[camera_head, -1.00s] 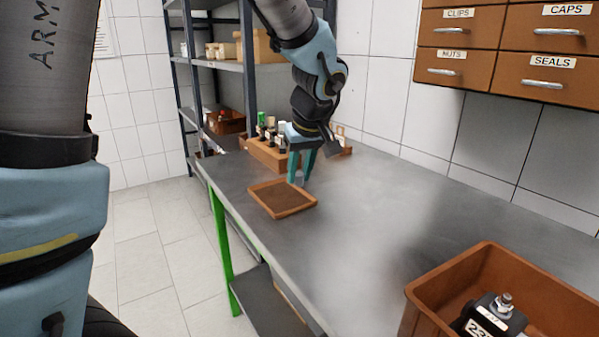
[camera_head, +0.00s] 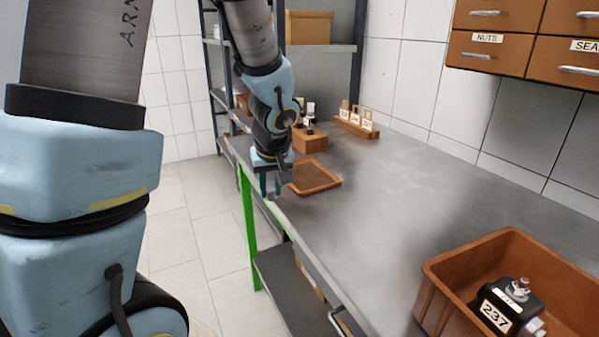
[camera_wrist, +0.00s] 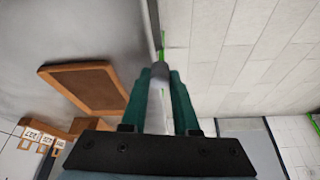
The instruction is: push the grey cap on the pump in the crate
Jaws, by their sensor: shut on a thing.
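The pump (camera_head: 508,304) is a black body with a "237" label and a metal fitting on top. It sits in the brown crate (camera_head: 434,291) at the lower right in the head view. My gripper (camera_head: 270,190) has teal fingers pointing down at the table's left edge, well away from the crate. It is shut on the grey cap (camera_wrist: 158,71), which shows between the fingertips in the wrist view. In the head view the cap is small and mostly hidden by the fingers.
A shallow brown tray (camera_head: 316,188) lies on the table (camera_head: 400,200) just right of my gripper. Behind it stand a wooden block with bottles (camera_head: 310,140) and a rack of tags (camera_head: 356,122). Drawers (camera_head: 490,50) hang above the right side. The mid-table is clear.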

